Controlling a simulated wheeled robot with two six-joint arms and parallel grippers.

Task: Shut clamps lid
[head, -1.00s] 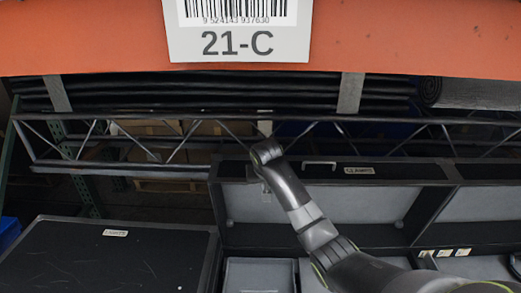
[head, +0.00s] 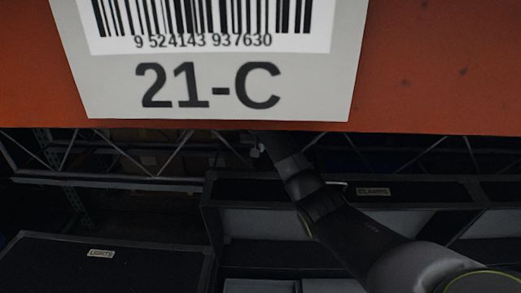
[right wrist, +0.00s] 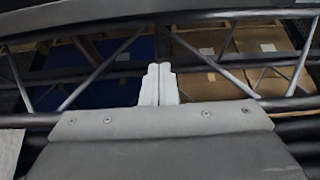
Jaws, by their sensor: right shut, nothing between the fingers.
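The clamps lid (head: 425,190) stands open in the head view, with a CLAMPS label (head: 373,191) and a handle on its dark upper face. Its grey lining (head: 375,221) faces me below that. My right arm crosses in front of it. My right gripper (head: 256,150) is above and left of the lid's handle, just under the orange beam and partly lost in shadow. In the right wrist view its pale fingertips (right wrist: 158,84) are together and empty. A grey panel with several screws hides their lower ends. My left gripper is not in view.
An orange beam (head: 430,65) with a 21-C barcode label (head: 208,85) fills the top of the head view. A lattice truss (head: 110,178) runs behind the gripper. A closed dark case (head: 60,270) labelled LIGHTS lies at lower left.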

